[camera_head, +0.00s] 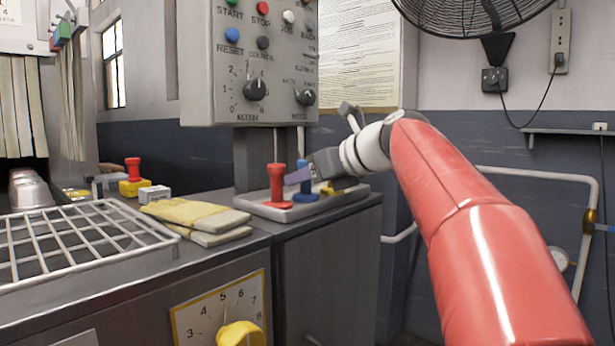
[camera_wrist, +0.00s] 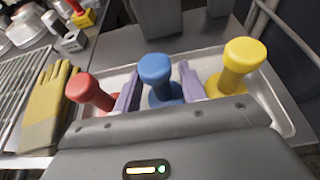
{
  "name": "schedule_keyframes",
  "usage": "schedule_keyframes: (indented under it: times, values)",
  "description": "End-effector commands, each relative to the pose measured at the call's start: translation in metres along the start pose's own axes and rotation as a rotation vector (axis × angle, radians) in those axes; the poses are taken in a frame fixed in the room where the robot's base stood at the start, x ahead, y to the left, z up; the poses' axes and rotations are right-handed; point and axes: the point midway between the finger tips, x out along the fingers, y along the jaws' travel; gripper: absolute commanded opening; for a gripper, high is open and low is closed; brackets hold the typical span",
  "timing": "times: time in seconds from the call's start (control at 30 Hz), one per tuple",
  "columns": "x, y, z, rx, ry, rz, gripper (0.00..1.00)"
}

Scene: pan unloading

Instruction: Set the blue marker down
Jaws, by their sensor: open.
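The blue marker (camera_wrist: 156,74) stands upright in the tray (camera_wrist: 287,112), in the middle between a red marker (camera_wrist: 88,90) and a yellow marker (camera_wrist: 232,66). My gripper (camera_wrist: 158,86) has its two purple fingers on either side of the blue marker, apart from each other. In the head view the blue marker (camera_head: 304,186) shows behind the red marker (camera_head: 277,185), partly covered by my gripper (camera_head: 300,177). The tray (camera_head: 290,212) rests on the cabinet top. The yellow marker is mostly hidden in the head view.
Yellow-and-grey gloves (camera_head: 196,214) lie left of the tray, beside a wire rack (camera_head: 75,245). Another red marker (camera_head: 133,169) stands on a yellow block farther back. The grey control panel (camera_head: 250,62) hangs above the tray.

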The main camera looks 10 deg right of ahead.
Motion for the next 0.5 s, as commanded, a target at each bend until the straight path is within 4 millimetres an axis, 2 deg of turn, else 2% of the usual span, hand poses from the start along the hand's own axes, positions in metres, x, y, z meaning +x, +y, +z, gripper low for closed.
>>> schedule_keyframes:
  times: [0.17,0.5]
  values:
    - [-0.016,-0.001,0.002,-0.001,0.0,-0.004,0.41]
    - [-0.087,0.0,0.003,0.001,0.0,-0.003,0.41]
